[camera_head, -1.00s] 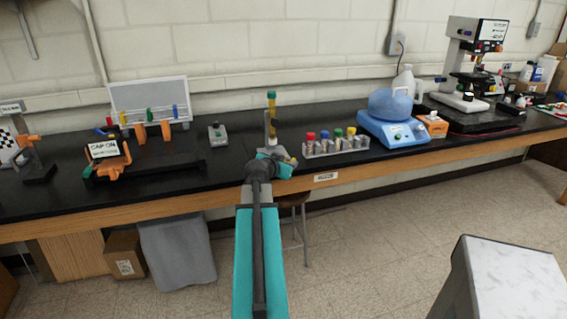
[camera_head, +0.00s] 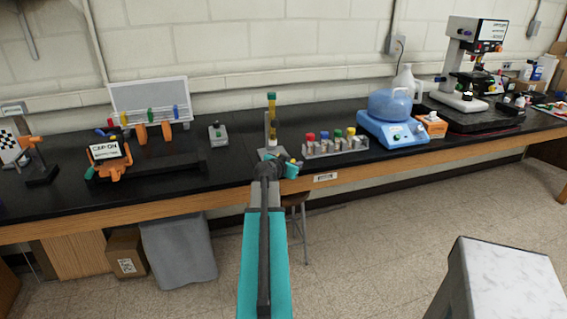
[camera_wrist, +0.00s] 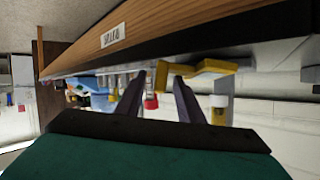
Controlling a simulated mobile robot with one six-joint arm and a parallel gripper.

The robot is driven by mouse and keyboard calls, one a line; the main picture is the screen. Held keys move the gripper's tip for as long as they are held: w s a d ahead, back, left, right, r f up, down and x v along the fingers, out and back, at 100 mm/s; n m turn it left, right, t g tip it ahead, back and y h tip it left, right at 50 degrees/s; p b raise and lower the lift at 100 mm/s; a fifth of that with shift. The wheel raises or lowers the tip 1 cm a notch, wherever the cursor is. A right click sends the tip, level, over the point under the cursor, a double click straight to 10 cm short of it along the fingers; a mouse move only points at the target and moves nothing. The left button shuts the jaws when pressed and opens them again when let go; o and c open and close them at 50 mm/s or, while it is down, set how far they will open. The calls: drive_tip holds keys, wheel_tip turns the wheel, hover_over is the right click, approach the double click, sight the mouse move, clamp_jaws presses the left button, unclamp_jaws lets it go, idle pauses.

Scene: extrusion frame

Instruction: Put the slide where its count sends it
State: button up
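I cannot pick out the slide in either view. My gripper (camera_wrist: 162,85) is open in the wrist view, its two dark fingers apart with nothing held between them. In the head view my gripper (camera_head: 290,167) is small, at the bench's front edge just before the upright stand, and its fingers are hard to make out. A yellow angled piece (camera_wrist: 208,68) lies just beyond the fingertips in the wrist view. The microscope-like instrument (camera_head: 462,70) with a small display stands at the far right of the bench; its text is too small to read.
The black bench (camera_head: 235,172) runs along the wall. A stand with a yellow tube (camera_head: 271,112) is close to my gripper. A vial rack (camera_head: 335,150), a blue-topped device (camera_head: 392,118) and an orange box (camera_head: 432,125) stand to its right. An orange fixture (camera_head: 110,165) is at left.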

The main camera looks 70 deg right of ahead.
drive_tip(key=shift+c, duration=0.2)
idle(0.3)
clamp_jaws()
drive_tip(key=shift+r, duration=0.15)
drive_tip(key=shift+r+b, duration=0.6)
drive_tip(key=shift+r, duration=1.05)
drive_tip(key=s+a+b, duration=0.4)
drive_tip(key=a, duration=0.6)
drive_tip(key=shift+r, duration=0.3)
drive_tip(key=b, duration=0.4)
drive_tip(key=shift+s+a, duration=0.1)
